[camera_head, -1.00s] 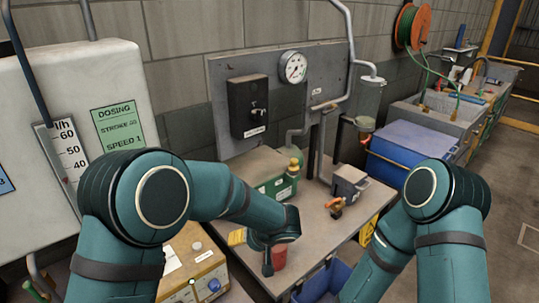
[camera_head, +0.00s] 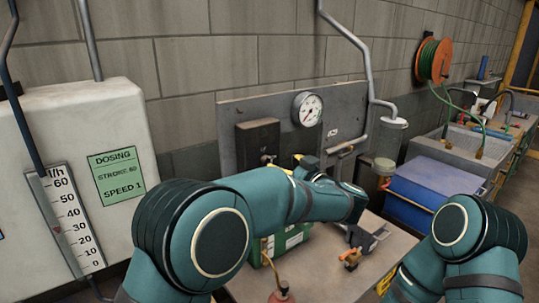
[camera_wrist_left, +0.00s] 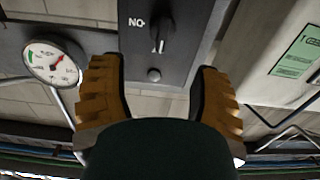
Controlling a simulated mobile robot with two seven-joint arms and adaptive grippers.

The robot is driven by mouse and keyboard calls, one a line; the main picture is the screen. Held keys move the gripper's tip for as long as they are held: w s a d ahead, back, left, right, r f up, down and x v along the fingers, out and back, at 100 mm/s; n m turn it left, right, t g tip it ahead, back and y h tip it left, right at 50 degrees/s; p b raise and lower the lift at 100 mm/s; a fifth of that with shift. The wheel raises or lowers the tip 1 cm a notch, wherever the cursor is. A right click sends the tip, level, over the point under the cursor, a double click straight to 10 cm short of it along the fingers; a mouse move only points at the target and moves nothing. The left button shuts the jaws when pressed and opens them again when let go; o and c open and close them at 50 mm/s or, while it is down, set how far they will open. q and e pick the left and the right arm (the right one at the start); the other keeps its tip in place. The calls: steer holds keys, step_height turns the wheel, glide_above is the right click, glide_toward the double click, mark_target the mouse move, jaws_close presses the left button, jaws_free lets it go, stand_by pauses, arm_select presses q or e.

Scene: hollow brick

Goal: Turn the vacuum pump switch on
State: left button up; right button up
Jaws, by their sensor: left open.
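The dark switch box (camera_head: 256,140) is mounted on the grey wall panel, left of the gauge; its lower part is hidden behind my left arm. In the left wrist view the switch's knob (camera_wrist_left: 162,38) shows near the top, beside an upside-down "ON" label (camera_wrist_left: 136,22), with a small round button (camera_wrist_left: 154,75) near it. My left gripper (camera_head: 291,165) is just in front of the box's lower part. Its yellow-padded fingers (camera_wrist_left: 157,75) are spread and empty, with the button between them in view. The knob appears beyond the fingertips. My right gripper is out of view.
A round gauge (camera_head: 307,108) and pipes (camera_head: 372,60) are on the panel to the right. Below, a green case (camera_head: 288,242) and a small grey device with an orange handle (camera_head: 352,257) stand on the bench. A white dosing tank (camera_head: 85,130) stands at left.

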mark_target(271, 159)
arm_select(q)
steer(key=p+x, duration=0.1)
steer(key=x, duration=0.5)
steer(key=shift+w+a, duration=0.25)
jaws_close()
steer(key=shift+f, duration=0.1)
